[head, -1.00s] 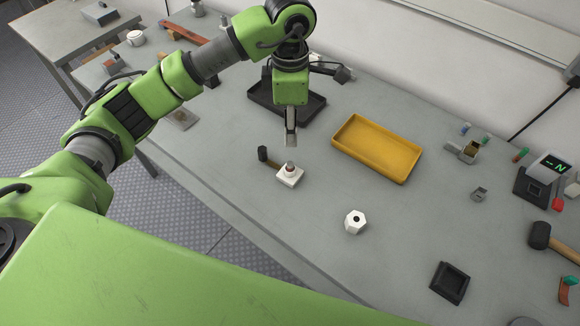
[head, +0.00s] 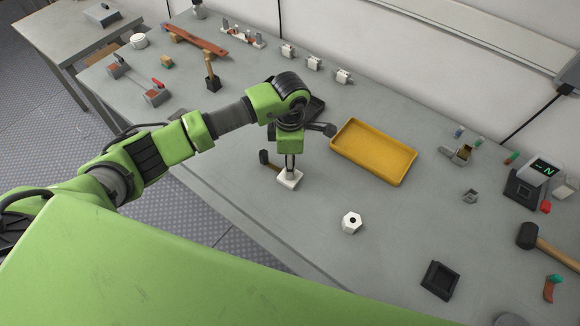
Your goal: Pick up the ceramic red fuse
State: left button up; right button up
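A small white block (head: 289,181) sits on the table below my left gripper. A small reddish piece stood on its top in the earlier head view, probably the ceramic red fuse; the fingers now hide it. My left gripper (head: 290,170) points straight down, with its fingertips at the top of the white block. The fingers are small and dark here, and I cannot tell whether they grip anything. My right gripper is not in view.
A hammer (head: 264,158) lies beside the block at its left. A white hex nut (head: 352,222) and a black square holder (head: 440,281) lie nearer the front right.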

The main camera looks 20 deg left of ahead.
pick_arm(q)
jog(key=shift+f, duration=0.2)
grip_shut()
jog(key=shift+r, duration=0.2)
